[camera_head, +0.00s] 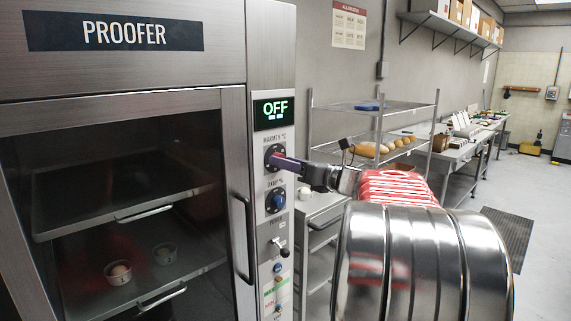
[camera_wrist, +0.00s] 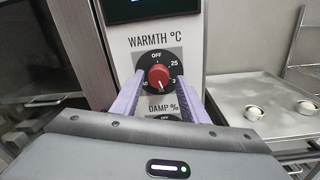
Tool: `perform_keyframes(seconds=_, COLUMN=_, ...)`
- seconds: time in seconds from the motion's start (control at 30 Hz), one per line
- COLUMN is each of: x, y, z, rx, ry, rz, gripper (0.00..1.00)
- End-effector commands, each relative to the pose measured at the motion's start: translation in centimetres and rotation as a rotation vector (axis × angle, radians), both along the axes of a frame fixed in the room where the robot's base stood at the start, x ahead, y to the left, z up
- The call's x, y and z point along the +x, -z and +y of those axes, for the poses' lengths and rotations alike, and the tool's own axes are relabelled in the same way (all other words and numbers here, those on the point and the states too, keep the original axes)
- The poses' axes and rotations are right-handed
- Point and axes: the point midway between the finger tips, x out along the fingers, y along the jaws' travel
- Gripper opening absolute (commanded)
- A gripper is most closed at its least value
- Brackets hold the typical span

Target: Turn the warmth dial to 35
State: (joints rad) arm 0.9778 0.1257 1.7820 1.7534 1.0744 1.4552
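The proofer's warmth dial is a round red knob (camera_wrist: 159,76) on a black plate, below the label "WARMTH °C". In the wrist view OFF is at the top of its scale and 25 at the upper right; other numbers are partly hidden by my fingers. I cannot tell surely where its pointer stands. The display (camera_head: 273,113) above reads OFF. My gripper (camera_wrist: 160,77) has its two purple fingers on either side of the red knob, with a visible gap on each side. In the head view my gripper (camera_head: 279,161) reaches the warmth dial plate and hides the knob.
The damp dial (camera_head: 276,200) with a blue knob sits just below. A lever (camera_head: 282,248) is lower on the panel, and the proofer door handle (camera_head: 243,238) is to the left. A wire rack with bread (camera_head: 368,150) stands to the right.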

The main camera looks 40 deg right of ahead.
Motion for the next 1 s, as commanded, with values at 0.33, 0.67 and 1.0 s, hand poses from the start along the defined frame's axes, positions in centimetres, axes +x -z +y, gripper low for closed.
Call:
perform_keyframes(seconds=0.33, x=-0.1, y=-0.3, z=0.1, rx=-0.003, ry=-0.001, rz=-0.006, gripper=0.45)
perform_keyframes(seconds=0.67, x=-3.3, y=-0.4, z=-0.3, rx=-0.004, ry=0.003, rz=-0.006, gripper=0.45)
perform_keyframes(seconds=1.0, x=-8.8, y=-0.3, z=-0.6, rx=-0.004, ry=0.002, rz=-0.005, gripper=0.45)
